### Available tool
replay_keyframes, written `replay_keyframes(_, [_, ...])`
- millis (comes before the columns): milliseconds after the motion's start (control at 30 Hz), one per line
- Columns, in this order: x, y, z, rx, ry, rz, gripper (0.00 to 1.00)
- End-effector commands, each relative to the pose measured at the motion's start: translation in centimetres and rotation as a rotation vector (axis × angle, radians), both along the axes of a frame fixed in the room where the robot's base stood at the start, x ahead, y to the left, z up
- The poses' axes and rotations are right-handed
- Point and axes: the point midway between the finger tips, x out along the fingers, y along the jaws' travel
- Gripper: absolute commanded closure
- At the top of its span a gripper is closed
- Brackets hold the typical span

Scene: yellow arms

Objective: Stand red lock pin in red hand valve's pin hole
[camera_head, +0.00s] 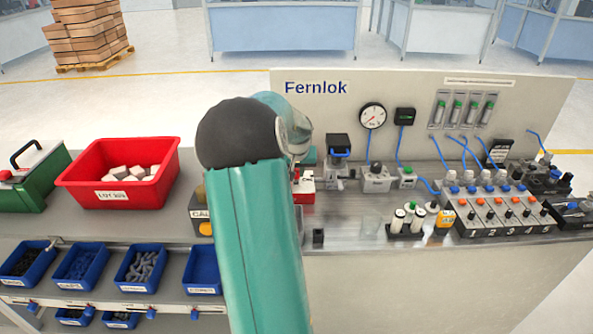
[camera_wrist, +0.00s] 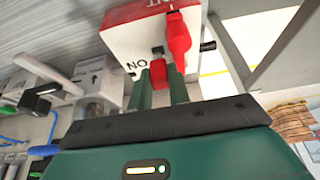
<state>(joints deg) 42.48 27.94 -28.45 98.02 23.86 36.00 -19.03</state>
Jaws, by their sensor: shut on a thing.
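The red hand valve is a white box with a red top. In the head view the valve (camera_head: 307,190) stands on the bench, partly hidden by my arm. My gripper (camera_wrist: 161,75) has its two green fingers shut on the red lock pin (camera_wrist: 158,73), close to the valve's front face. A small dark spot shows just above the pin, perhaps the pin hole. Whether the pin touches the valve I cannot tell. The gripper is hidden in the head view.
A red bin (camera_head: 75,182) of white blocks stands left on the bench. Blue trays (camera_head: 83,268) sit in front of it. Right of the valve are a pressure gauge (camera_head: 372,116), blue hoses and a switch block (camera_head: 500,215). A small black block (camera_head: 318,237) stands near the front edge.

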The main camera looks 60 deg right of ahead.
Motion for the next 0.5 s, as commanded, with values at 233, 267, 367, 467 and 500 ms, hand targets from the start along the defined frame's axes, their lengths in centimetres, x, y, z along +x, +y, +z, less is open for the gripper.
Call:
replay_keyframes(233, [-0.03, 0.02, 0.0, 0.0, 0.0, 0.0, 1.0])
replay_keyframes(267, [-0.03, 0.03, -0.02, 0.0, 0.0, 0.0, 1.0])
replay_keyframes(367, [-0.04, 0.03, -0.11, 0.0, 0.0, 0.0, 1.0])
replay_keyframes(467, [-0.04, 0.03, -0.29, 0.001, 0.0, -0.001, 1.0])
replay_keyframes(500, [-0.05, 0.02, -0.36, 0.001, 0.0, -0.001, 1.0])
